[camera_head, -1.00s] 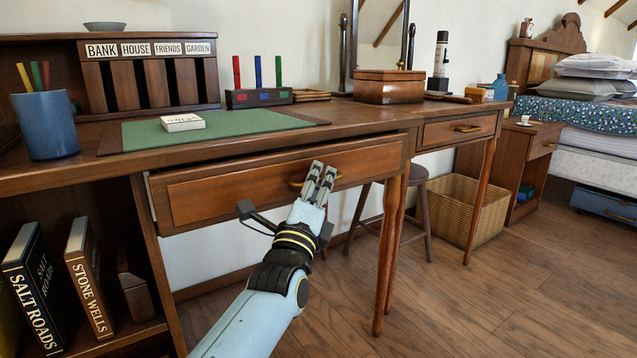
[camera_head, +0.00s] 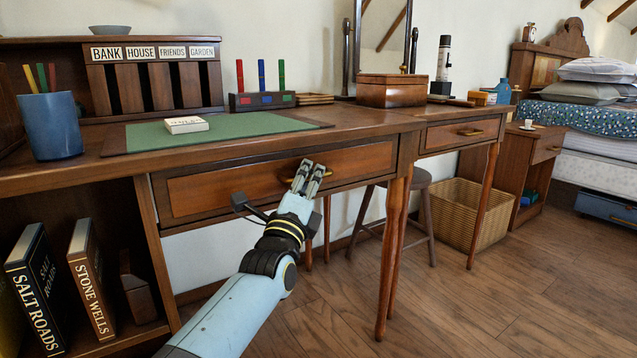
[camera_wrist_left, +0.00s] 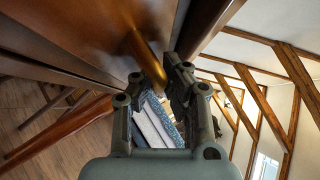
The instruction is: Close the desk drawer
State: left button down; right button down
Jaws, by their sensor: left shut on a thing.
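The desk drawer (camera_head: 230,193) is a brown wooden front under the desk top, and it sits about level with the desk frame around it. My left gripper (camera_head: 309,172) is at the drawer's brass handle (camera_head: 288,180), its fingers shut on it and hiding most of it. In the left wrist view the brass handle (camera_wrist_left: 148,58) runs to the fingertips (camera_wrist_left: 158,80), in front of the brown drawer front (camera_wrist_left: 85,30). My right gripper is not in view.
The desk top holds a green mat (camera_head: 240,125), a blue pencil cup (camera_head: 51,126) and a wooden box (camera_head: 391,91). Books (camera_head: 92,280) stand on the shelf at lower left. A stool (camera_head: 425,215) and a wicker basket (camera_head: 470,212) stand to the right. The floor in front is clear.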

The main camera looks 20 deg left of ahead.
pick_arm(q)
jog(key=shift+f, duration=0.25)
jog(key=c, duration=1.7)
grip_release()
jog(key=shift+a, duration=0.15)
jog(key=shift+o, duration=0.2)
jog(key=v, duration=1.2)
